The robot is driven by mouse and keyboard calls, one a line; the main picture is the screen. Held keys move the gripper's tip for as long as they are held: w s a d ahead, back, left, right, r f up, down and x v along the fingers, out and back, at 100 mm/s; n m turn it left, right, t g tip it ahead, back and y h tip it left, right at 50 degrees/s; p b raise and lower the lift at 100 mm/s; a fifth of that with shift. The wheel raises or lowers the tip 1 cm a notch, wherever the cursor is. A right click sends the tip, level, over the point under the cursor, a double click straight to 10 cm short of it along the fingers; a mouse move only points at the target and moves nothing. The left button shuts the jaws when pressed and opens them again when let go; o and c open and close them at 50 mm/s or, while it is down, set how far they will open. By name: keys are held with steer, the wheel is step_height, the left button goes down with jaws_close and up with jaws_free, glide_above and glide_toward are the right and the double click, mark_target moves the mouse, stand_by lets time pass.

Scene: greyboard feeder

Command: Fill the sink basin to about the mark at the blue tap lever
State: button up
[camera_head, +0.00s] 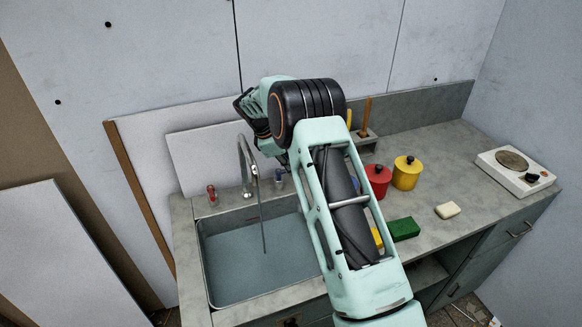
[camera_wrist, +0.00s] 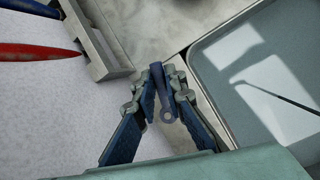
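The sink basin (camera_head: 203,262) is at left in the head view, with a flat grey-blue surface inside. The red tap lever (camera_head: 212,194) is left of the tap, the blue tap lever (camera_head: 279,176) right. In the wrist view, my gripper (camera_wrist: 160,85) has its fingers closed around the blue lever (camera_wrist: 166,112), whose ringed end shows between them. My arm hides the gripper in the head view.
Right of the basin are a red canister (camera_head: 378,181), a yellow canister (camera_head: 406,174), a green sponge (camera_head: 404,229), a soap bar (camera_head: 448,210) and a hotplate (camera_head: 515,168). A grey holder (camera_wrist: 98,45) is close to my gripper. The counter's front right is clear.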

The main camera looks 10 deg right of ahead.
steer(key=o, duration=0.4)
steer(key=shift+c, duration=0.2)
steer(key=v, duration=1.2)
stand_by(6.2)
